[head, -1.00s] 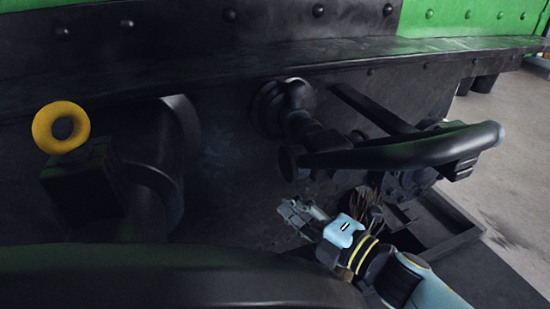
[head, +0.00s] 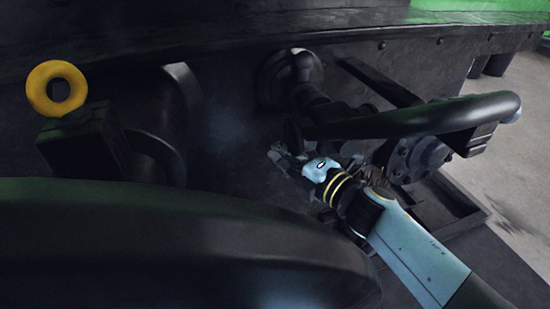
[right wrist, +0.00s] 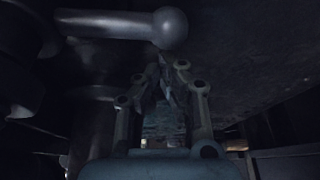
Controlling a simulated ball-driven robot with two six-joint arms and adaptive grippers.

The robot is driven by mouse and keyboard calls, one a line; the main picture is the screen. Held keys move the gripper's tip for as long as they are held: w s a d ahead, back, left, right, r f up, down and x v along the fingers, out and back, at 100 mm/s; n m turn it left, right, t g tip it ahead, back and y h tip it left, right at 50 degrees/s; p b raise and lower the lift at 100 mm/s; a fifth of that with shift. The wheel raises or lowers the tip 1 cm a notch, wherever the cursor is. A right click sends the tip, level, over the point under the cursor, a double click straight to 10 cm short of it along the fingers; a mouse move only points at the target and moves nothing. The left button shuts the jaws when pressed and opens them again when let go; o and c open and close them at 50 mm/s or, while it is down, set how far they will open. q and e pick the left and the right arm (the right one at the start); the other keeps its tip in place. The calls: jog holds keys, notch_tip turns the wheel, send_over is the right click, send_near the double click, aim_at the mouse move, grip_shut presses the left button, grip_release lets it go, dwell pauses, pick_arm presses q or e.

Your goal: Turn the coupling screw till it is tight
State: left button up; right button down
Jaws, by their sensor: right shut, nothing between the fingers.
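A dark bar with a rounded ball end (right wrist: 172,29) crosses the top of the right wrist view. It looks like the coupling screw's handle, but I cannot be sure. My right gripper (head: 278,154) is shut and empty. In the right wrist view its fingertips (right wrist: 167,70) are just below the ball end in the picture; I cannot tell if they touch it. In the head view the gripper is just below the pipe fitting, and I cannot make out the screw's thread in the dark. My left gripper is not in view.
A yellow ring (head: 56,88) stands on a black block at the left. A large dark rounded body (head: 180,245) fills the lower left. A black hose (head: 420,118) curves above my right arm. The dark beam (head: 400,45) runs across the top. Open floor shows at right.

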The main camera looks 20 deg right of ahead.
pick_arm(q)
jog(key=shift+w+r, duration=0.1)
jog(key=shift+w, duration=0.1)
pick_arm(e)
jog(key=shift+d, duration=0.3)
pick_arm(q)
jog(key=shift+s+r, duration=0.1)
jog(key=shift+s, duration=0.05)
pick_arm(e)
jog(key=shift+d+n, duration=0.25)
jog(key=shift+n, duration=0.15)
